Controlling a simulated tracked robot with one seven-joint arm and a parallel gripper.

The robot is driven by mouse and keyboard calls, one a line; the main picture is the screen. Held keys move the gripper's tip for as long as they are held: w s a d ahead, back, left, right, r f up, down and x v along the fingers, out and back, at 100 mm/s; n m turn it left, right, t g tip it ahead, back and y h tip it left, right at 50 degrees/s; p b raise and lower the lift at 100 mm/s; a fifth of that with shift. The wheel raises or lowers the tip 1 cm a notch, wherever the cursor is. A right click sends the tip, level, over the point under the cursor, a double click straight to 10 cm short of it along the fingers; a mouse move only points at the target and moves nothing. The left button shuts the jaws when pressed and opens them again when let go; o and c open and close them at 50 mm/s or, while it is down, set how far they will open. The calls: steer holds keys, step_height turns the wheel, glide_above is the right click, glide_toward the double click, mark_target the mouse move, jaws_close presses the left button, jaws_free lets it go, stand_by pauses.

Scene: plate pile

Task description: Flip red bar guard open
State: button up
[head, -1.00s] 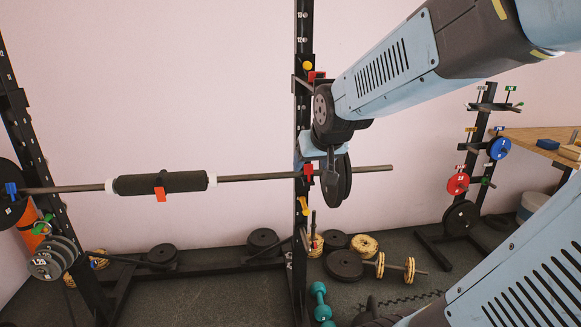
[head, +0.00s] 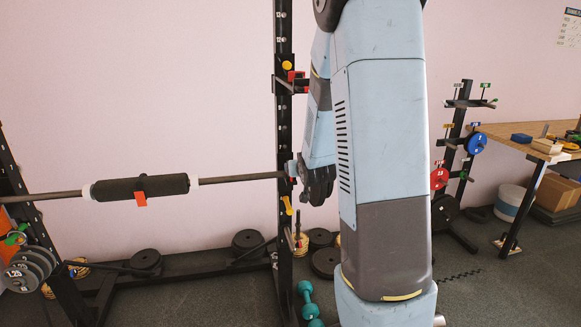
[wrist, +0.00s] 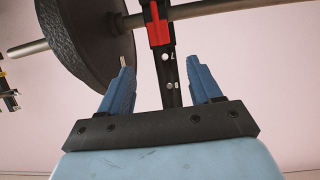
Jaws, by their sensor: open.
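The red bar guard (wrist: 160,32) shows in the wrist view on the black rack upright, at the barbell bar (wrist: 215,8). In the wrist view my gripper (wrist: 157,65) is open and empty. Its two blue fingers stand apart below the guard, with the upright seen between them and no visible contact with the guard. I cannot tell whether the guard is open or closed.
A black weight plate (wrist: 85,40) on the bar is close to the left finger in the wrist view. The rack upright (head: 284,125) carries a red-and-black bracket (head: 297,77) higher up. A plate tree (head: 455,130) and wooden table (head: 515,138) stand right.

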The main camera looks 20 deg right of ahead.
steer(key=x, duration=1.4)
steer(key=shift+c, duration=0.4)
jaws_close()
steer(key=shift+d, duration=0.25)
